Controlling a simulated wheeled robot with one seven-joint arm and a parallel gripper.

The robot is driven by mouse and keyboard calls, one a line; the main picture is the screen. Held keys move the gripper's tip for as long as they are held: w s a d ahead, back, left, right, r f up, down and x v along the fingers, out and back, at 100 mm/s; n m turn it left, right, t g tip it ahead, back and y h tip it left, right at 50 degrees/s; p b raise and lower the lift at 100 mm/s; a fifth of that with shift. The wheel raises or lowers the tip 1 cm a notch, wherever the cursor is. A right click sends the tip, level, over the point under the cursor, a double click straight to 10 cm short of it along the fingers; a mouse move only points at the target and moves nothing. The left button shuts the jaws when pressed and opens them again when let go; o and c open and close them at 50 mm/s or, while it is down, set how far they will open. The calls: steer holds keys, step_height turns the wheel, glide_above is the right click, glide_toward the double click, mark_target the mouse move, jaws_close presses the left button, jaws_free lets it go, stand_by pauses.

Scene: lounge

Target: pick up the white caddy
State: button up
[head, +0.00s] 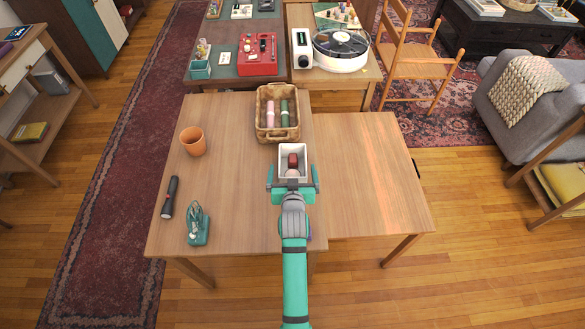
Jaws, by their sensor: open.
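The white caddy (282,161) is a small open box on the wooden table, just in front of the wicker basket. A dark red item and a pale round item show inside it. My gripper (292,180) is open, with its teal fingers spread to the left and right at the caddy's near end. The gripper and wrist hide part of the caddy's near side. I cannot tell whether the fingers touch it.
The wicker basket (260,132) holding rolled items stands behind the caddy. A terracotta pot (193,141), a black flashlight (170,197) and a green tool (198,224) are on the left. The table's right side (370,180) is clear.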

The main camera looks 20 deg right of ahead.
steer(key=shift+f+x, duration=0.2)
steer(key=shift+x, duration=2.75)
steer(key=shift+s, duration=0.1)
steer(key=shift+r, duration=0.1)
steer(key=c, duration=1.3)
steer(key=shift+o, duration=0.2)
